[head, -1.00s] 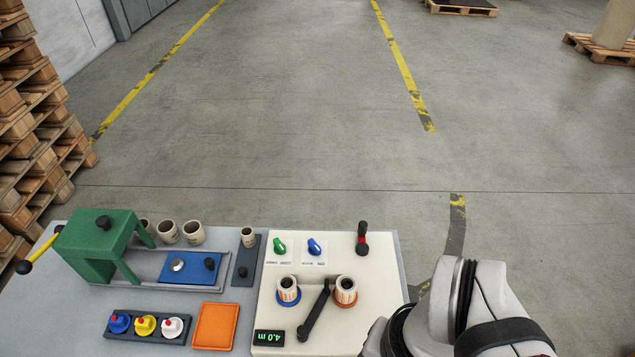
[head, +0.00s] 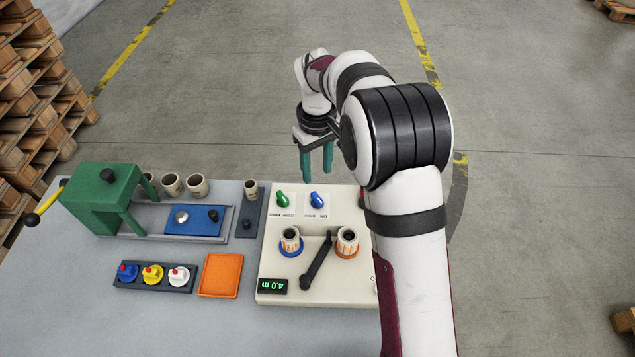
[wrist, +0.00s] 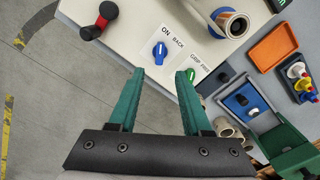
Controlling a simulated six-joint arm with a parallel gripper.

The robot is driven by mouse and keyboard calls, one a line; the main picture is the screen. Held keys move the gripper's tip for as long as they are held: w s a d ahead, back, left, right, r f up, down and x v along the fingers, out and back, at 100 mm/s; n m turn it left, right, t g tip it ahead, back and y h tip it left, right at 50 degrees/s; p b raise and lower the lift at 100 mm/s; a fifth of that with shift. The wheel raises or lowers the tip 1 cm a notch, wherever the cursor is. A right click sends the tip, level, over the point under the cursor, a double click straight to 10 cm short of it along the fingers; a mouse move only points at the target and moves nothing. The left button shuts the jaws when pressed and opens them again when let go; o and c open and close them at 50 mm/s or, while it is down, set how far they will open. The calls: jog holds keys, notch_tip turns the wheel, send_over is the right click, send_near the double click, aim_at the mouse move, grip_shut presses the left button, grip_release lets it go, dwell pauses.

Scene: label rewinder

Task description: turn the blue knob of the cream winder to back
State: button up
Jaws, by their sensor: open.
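The cream winder (head: 275,262) stands at the right of the table. Its blue knob (head: 317,199) sits on a white label plate near the far edge. The wrist view also shows the blue knob (wrist: 160,53), beside the printed words ON and BACK. Its grip seems to lean toward ON, but it is small and hard to read. My gripper (head: 317,170) has teal fingers, open and empty, above and behind the knob in the head view. In the wrist view the fingertips (wrist: 161,74) are apart, with the knob just beyond the gap, not touched.
A green knob (head: 282,200) is close beside the blue one. Two spools flank a black crank (head: 318,262). A red-and-black lever (wrist: 100,20) stands near the winder's edge. A green press (head: 105,195), cups and an orange tray (head: 220,275) lie left.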

aim_at(317, 197)
notch_tip(317, 197, down, 9)
jog(key=shift+f, duration=0.2)
grip_shut()
